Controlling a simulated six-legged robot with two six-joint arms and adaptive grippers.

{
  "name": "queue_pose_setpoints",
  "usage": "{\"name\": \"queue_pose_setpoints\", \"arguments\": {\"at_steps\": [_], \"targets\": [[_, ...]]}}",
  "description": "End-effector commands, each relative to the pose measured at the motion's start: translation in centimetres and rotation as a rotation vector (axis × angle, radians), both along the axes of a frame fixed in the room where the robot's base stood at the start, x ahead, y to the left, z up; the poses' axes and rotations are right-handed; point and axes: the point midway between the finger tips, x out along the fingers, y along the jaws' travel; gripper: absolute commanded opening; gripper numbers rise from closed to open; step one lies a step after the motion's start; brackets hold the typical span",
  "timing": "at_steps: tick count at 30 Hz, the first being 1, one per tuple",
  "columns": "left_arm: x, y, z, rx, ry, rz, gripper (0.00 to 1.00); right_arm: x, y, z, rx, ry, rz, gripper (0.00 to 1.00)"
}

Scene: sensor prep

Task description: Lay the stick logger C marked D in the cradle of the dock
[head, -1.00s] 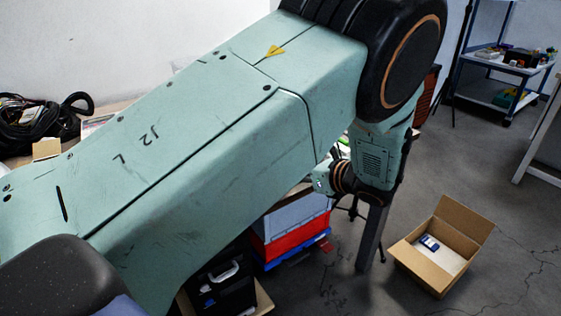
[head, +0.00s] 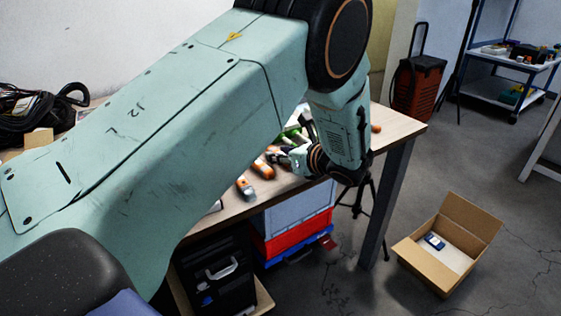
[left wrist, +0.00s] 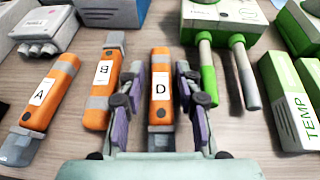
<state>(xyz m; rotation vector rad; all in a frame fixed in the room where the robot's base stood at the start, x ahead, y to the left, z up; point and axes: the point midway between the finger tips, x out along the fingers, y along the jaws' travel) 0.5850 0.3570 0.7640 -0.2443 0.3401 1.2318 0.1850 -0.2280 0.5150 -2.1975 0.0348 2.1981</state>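The stick logger marked D (left wrist: 160,88) is orange with grey ends and a white label. It lies on the wooden table in the left wrist view. My left gripper (left wrist: 161,74) is open, with its purple-padded fingers on either side of this stick and gaps between pads and stick. Similar sticks marked B (left wrist: 103,82) and A (left wrist: 42,93) lie to its left. In the head view, my left gripper (head: 300,158) is partly hidden at the wrist above the table. I cannot make out the dock for certain. My right gripper is not in view.
A green-and-white device with two probes (left wrist: 222,14) and a green box marked TEMP (left wrist: 290,100) are close on the right. A grey box (left wrist: 46,28) is at back left. An open carton (head: 448,250) stands on the floor beside the table (head: 400,124).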

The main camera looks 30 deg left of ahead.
Motion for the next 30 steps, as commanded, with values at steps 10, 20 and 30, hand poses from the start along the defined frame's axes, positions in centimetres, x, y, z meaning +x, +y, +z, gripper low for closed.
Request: {"name": "queue_pose_setpoints", "arguments": {"at_steps": [10, 20, 30], "targets": [[0.28, 0.26, 0.01, 0.000, 0.000, 0.000, 0.25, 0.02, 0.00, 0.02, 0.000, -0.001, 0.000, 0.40], [0.26, 0.23, -0.01, 0.000, 0.000, 0.000, 0.00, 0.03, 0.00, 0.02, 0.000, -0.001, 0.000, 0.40], [0.27, 0.21, 0.35, 0.000, -0.001, 0.000, 0.00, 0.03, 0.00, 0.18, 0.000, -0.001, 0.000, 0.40]]}}
